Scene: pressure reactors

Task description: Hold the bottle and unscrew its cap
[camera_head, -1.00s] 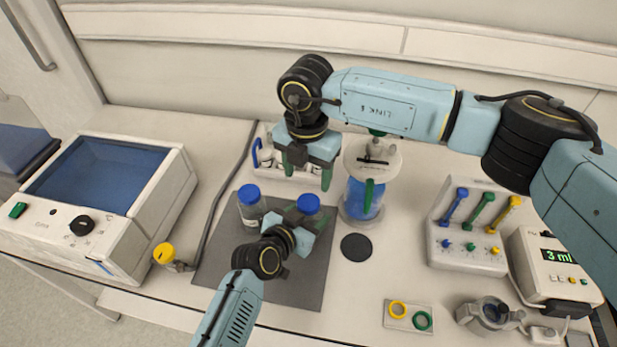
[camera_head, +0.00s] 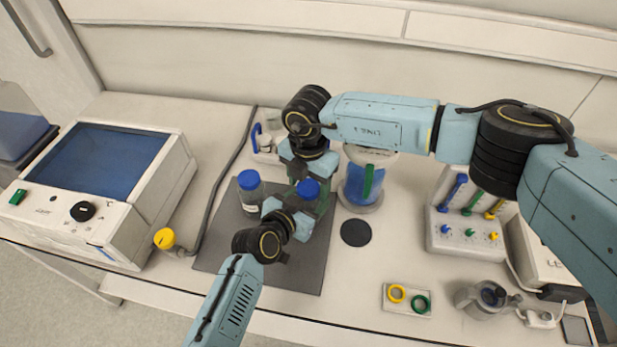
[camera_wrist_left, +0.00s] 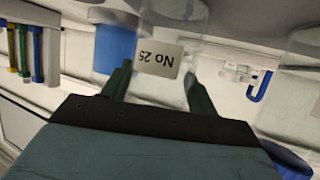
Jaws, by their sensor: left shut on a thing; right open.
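A clear bottle with a blue cap (camera_head: 308,189) stands over the dark mat, mostly hidden by my grippers. My left gripper (camera_head: 290,212) is shut on this bottle below the cap. In the left wrist view, the two green fingertips of the left gripper (camera_wrist_left: 160,85) flank the clear bottle, whose label "No 25" (camera_wrist_left: 160,60) appears upside down. My right gripper (camera_head: 308,172) is open, close behind and above the blue cap. Whether its fingers touch the cap cannot be told. A second blue-capped bottle (camera_head: 250,190) stands upright to the left on the mat.
The dark mat (camera_head: 290,275) lies under the bottles. A reactor vessel with blue liquid (camera_head: 362,187) stands close on the right, behind a black disc (camera_head: 356,233). A white bath (camera_head: 105,190) is at the left. A ring tray (camera_head: 408,300) lies at front right.

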